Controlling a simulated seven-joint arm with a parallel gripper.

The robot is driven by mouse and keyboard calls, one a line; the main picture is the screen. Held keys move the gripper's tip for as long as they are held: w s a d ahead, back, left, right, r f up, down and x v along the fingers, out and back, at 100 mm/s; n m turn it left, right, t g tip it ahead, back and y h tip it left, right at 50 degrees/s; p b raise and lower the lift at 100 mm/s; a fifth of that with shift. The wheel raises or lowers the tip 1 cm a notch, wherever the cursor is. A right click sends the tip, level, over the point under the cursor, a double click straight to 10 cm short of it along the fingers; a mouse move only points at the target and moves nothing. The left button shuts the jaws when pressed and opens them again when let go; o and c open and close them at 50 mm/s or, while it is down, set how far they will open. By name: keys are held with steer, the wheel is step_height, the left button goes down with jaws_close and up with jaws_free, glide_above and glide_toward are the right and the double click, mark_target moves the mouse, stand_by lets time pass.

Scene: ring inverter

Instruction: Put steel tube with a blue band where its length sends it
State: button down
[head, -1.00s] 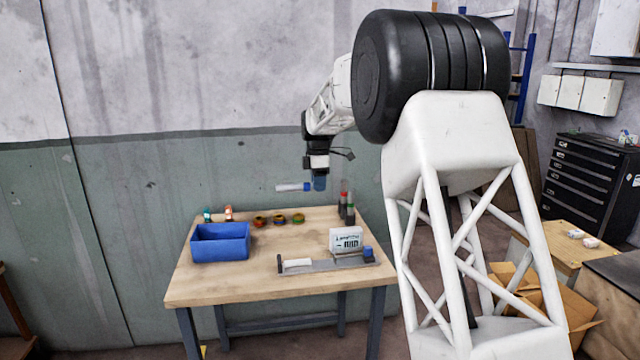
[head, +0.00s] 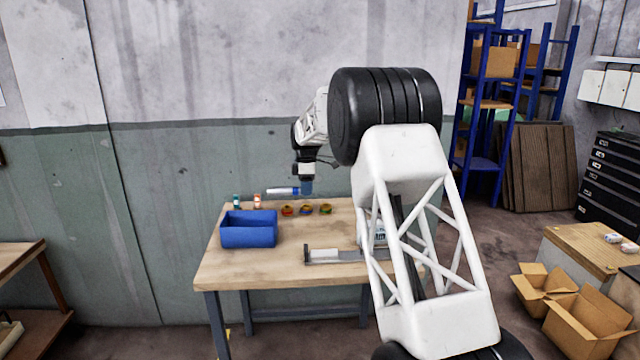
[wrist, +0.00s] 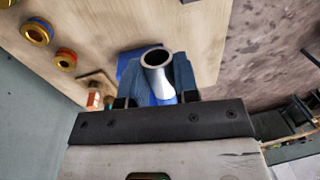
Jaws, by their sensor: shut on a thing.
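The steel tube with a blue band (head: 283,191) lies roughly level in my gripper (head: 306,188), above the back of the table, and sticks out to the left. In the wrist view, the tube's open silver end (wrist: 157,65) sits between the two blue fingers of my gripper (wrist: 158,85), which are shut on it. A grey measuring rail (head: 335,256) lies on the table's front right. Its right end and the white sign (head: 379,233) behind it are partly hidden by my arm. A blue bin (head: 249,235) stands on the table's left side, empty as far as I can see.
Several coloured rings (head: 306,210) lie along the back of the wooden table (head: 270,270). Two small bottles, one green (head: 236,201) and one orange (head: 257,201), stand at the back left. The table's front left is clear. My arm hides the right end.

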steer(key=w+a+f, duration=0.2)
steer(key=a+f, duration=0.3)
steer(key=a, duration=0.2)
steer(key=w+a+f, duration=0.3)
steer(key=a+f, duration=0.3)
steer(key=a, duration=0.2)
steer(key=shift+w+a+g, duration=0.3)
steer(key=shift+g, duration=0.1)
steer(key=shift+f, duration=4)
steer(key=c, duration=0.8)
jaws_free()
steer(key=shift+f, duration=0.1)
steer(key=shift+w+r, duration=0.25)
steer(key=shift+r, duration=1.05)
steer(key=shift+w+r, duration=0.25)
steer(key=shift+r, duration=1)
steer(key=shift+w+r, duration=0.25)
steer(key=shift+r, duration=1.05)
